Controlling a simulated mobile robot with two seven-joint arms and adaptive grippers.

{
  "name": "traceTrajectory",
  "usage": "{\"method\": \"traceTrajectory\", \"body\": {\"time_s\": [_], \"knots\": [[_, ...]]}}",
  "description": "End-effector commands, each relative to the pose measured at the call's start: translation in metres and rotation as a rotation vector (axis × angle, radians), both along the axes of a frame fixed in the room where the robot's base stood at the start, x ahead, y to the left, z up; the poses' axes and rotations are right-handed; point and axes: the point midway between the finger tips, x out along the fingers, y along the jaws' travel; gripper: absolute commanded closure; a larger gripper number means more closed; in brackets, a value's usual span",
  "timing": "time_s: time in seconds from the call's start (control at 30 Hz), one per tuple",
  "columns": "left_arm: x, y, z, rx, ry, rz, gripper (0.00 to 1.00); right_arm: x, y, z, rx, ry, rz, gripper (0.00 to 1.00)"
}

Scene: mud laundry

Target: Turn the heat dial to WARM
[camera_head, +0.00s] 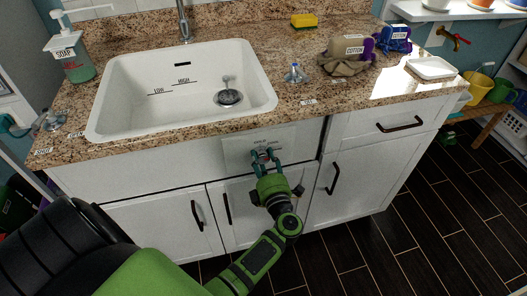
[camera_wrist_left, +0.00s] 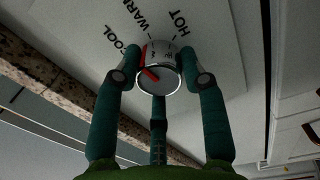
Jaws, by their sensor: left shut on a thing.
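The heat dial (camera_wrist_left: 160,68) is a round silver knob with red marks on a pale panel (camera_wrist_left: 90,20) printed COOL, WARM and HOT. In the left wrist view, the red mark on its side points up, near the WARM tick and between the COOL and HOT labels; the exact alignment is hard to tell. My left gripper (camera_head: 264,158) is shut on the dial, with green fingers on either side and a third below it. In the head view, the panel (camera_head: 238,153) is on the cabinet front below the sink, and the fingers partly cover the dial. My right gripper is not in view.
The granite counter edge (camera_head: 180,148) runs just above the panel. A white sink (camera_head: 130,110) is set in the counter. Cabinet handles (camera_head: 333,178) stick out below and to the right. A soap bottle (camera_head: 76,62), a sponge (camera_head: 304,20) and cloths (camera_head: 347,58) are on the counter.

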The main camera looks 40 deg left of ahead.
Motion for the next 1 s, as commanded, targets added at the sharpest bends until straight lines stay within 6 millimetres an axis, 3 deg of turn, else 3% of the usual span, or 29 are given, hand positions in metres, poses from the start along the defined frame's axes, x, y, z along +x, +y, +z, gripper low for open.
{"method": "traceTrajectory", "body": {"time_s": [0.1,0.4,1.0], "knots": [[-0.002,0.002,0.001,0.055,0.075,0.007,0.91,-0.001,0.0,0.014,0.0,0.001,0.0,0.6],[-0.002,0.002,0.0,0.159,0.193,0.007,0.91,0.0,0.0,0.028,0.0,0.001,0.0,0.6],[-0.002,0.003,-0.001,0.198,0.235,0.007,0.91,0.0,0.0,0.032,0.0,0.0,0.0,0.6]]}}
